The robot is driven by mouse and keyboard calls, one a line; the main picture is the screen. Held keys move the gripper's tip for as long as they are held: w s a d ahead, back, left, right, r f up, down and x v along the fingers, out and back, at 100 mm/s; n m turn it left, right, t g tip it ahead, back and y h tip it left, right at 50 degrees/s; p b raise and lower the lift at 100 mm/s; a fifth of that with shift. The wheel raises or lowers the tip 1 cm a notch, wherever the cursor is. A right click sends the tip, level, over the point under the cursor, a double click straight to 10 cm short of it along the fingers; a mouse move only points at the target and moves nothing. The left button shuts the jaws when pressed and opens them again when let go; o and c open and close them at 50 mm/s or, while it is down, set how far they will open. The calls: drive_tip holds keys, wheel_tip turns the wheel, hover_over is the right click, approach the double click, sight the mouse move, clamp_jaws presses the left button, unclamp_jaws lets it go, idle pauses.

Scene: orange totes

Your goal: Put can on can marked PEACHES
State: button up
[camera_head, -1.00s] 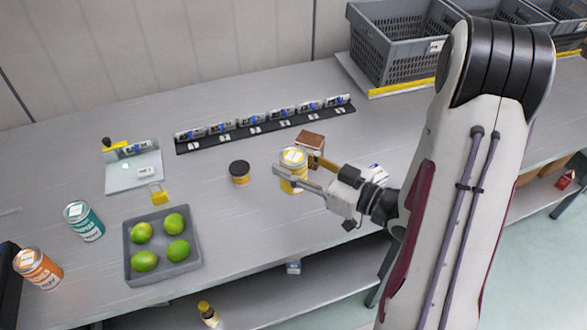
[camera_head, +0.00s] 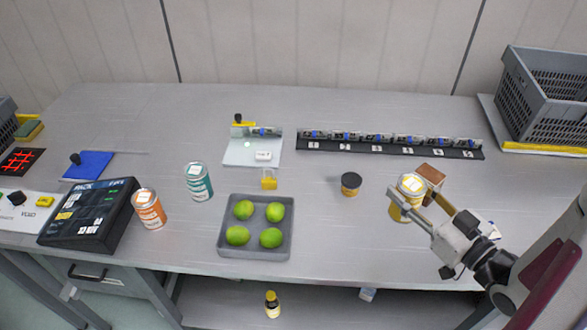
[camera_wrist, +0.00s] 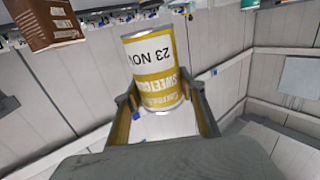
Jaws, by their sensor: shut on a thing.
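A yellow can with a white band (camera_head: 405,211) is between the fingers of my gripper (camera_head: 413,201), on the right of the head view. My gripper is shut on it. In the wrist view the yellow can (camera_wrist: 155,75) appears upside down, with "23 NOV" and what looks like "SWEETCORN" on its label. Whether its base touches the table is unclear. An orange can (camera_head: 149,210) and a teal can (camera_head: 199,182) stand upright on the left half of the table, away from my gripper. Their lettering is too small to read in the head view.
A grey tray of green limes (camera_head: 225,250) lies right of the orange can. A black-lidded jar (camera_head: 351,185) and a brown box (camera_head: 429,179) stand near the held can. A dark pack board (camera_head: 90,215) lies left; a black strip of holders (camera_head: 390,147) lies behind.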

drive_tip(key=shift+a, duration=0.1)
drive_tip(key=s+a+r+n+g+y, duration=0.25)
drive_tip(key=a+n+g, duration=0.2)
drive_tip(key=a, duration=1.35)
drive_tip(key=s+a+r+n+g+y, duration=0.1)
drive_tip(key=a+r+n+g+y, duration=0.3)
drive_tip(key=a, duration=1.4)
drive_tip(key=s+a+n+g+y, duration=0.1)
drive_tip(key=a+n+g, duration=0.3)
drive_tip(key=a, duration=1.4)
drive_tip(key=w+a+r+m, duration=0.3)
drive_tip(key=w+a, duration=0.1)
drive_tip(key=a, duration=0.1)
drive_tip(key=shift+w+a+r, duration=0.25)
drive_tip(key=shift+a+r, duration=0.1)
drive_tip(key=shift+a, duration=0.05)
drive_tip(key=shift+t, duration=0.25)
wheel_tip(320, 180, down, 6)
drive_tip(key=shift+f, duration=0.15)
